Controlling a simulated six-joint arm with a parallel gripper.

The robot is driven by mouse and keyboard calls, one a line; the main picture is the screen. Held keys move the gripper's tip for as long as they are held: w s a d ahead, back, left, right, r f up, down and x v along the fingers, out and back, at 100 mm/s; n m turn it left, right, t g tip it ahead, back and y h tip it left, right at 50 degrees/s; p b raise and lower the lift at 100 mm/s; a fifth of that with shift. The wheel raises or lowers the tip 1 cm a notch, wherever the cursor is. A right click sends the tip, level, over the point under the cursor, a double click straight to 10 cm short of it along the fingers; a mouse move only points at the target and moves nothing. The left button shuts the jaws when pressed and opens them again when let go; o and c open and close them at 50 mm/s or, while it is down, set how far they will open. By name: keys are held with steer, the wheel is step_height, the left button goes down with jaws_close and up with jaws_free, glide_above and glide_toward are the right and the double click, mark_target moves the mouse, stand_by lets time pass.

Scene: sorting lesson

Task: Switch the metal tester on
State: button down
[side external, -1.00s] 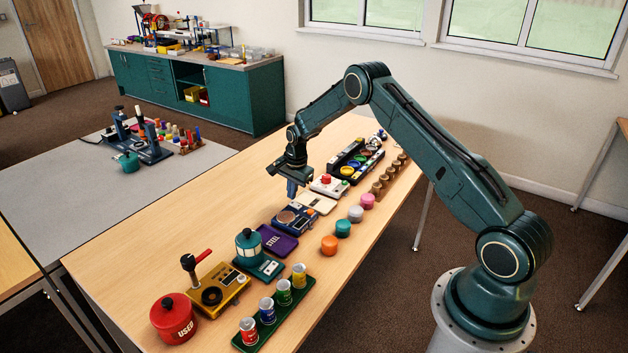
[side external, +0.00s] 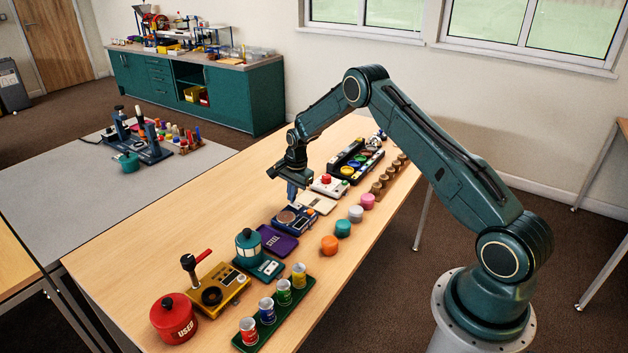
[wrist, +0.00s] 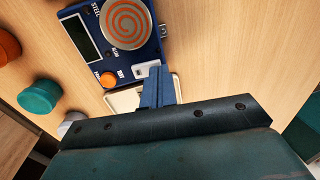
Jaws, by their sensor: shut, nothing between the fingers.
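The metal tester (side external: 308,223) is a blue box on the wooden table. In the wrist view the tester (wrist: 80,15) shows a round plate with a copper spiral (wrist: 126,22), a blank-looking screen (wrist: 81,36), an orange knob (wrist: 107,79) and a small white switch (wrist: 147,70). My gripper (side external: 292,197) is over the tester's far end, fingers pointing down. In the wrist view its blue fingertips (wrist: 158,72) are together and empty, right beside the white switch and partly covering that corner. I cannot tell whether they touch it or which way the switch is set.
A cream tray (side external: 319,202) lies just beyond the tester, and a purple STEEL tray (side external: 277,241) on the near side. Orange (side external: 329,245), teal (side external: 343,228) and other round pieces stand to the right. Bare table (side external: 215,215) lies to the left.

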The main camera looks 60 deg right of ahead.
steer(key=shift+f, duration=0.4)
stand_by(0.4)
steer(key=shift+r, duration=3.5)
